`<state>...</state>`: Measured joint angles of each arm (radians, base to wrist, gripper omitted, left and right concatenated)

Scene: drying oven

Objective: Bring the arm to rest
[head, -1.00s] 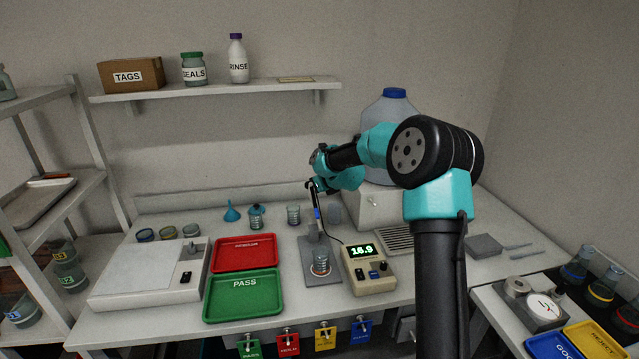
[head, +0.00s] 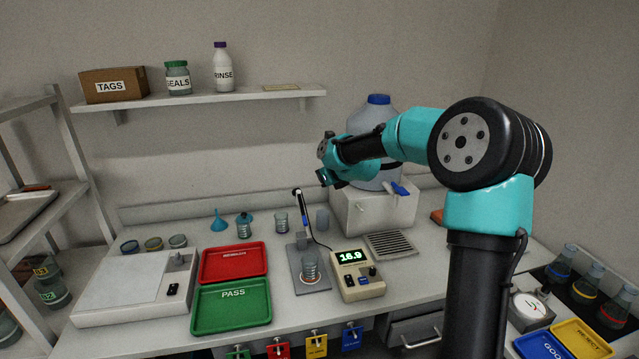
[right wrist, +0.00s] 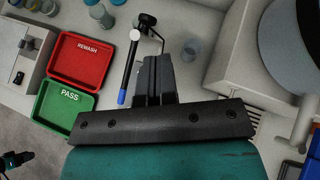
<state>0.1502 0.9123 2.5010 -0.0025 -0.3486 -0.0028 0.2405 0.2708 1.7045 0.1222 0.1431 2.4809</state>
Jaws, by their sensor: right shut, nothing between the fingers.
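My right arm reaches over the bench in the head view, and its gripper (head: 326,178) hangs in the air above the back of the bench, in front of the white box. In the right wrist view the gripper (right wrist: 153,62) has its fingers together with nothing between them. The probe (head: 302,208) with a blue band stands upright on its holder beside the meter (head: 356,274), which reads 16.9. The probe also shows in the right wrist view (right wrist: 129,68), left of the fingers and apart from them. A beaker (head: 311,266) stands on the grey plate below the probe. My left gripper is not seen.
A red REWASH tray (head: 234,262) and a green PASS tray (head: 231,305) lie left of the probe stand. A large blue-capped bottle (head: 372,125) stands on the white box (head: 372,212) behind the arm. Small beakers and a blue funnel (head: 219,221) stand along the back.

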